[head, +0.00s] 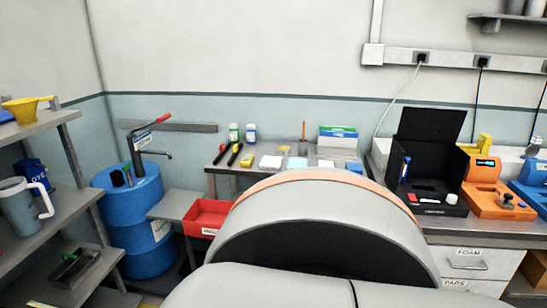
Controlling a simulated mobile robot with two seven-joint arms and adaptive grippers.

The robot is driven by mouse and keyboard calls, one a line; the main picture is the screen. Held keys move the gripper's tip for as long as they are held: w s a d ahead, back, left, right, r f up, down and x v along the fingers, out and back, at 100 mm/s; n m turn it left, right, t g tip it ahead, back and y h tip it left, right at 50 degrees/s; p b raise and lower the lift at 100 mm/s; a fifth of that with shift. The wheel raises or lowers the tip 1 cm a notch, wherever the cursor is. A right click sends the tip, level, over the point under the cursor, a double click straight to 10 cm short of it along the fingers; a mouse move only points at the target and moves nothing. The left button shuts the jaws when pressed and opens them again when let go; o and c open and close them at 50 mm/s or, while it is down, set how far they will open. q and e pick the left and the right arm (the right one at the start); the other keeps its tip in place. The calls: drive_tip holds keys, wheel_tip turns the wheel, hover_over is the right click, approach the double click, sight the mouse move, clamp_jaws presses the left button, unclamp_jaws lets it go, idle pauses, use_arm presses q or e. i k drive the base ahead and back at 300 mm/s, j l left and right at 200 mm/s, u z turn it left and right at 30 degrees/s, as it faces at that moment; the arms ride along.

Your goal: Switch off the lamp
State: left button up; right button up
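I see no lamp that I can make out in the head view. Neither of my grippers is in view. A large grey rounded part with an orange band, which looks like my own arm link, fills the lower middle and hides part of the bench and floor behind it.
A black case (431,158) stands open on the right bench beside an orange device (482,172) and a blue device (533,180). A blue drum (148,250) with a pump and a red bin (205,215) stand left. A shelf (50,240) holding a mug (18,207) lines the left edge.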

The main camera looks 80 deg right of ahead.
sight(412, 197)
drive_tip(key=z, duration=3.6)
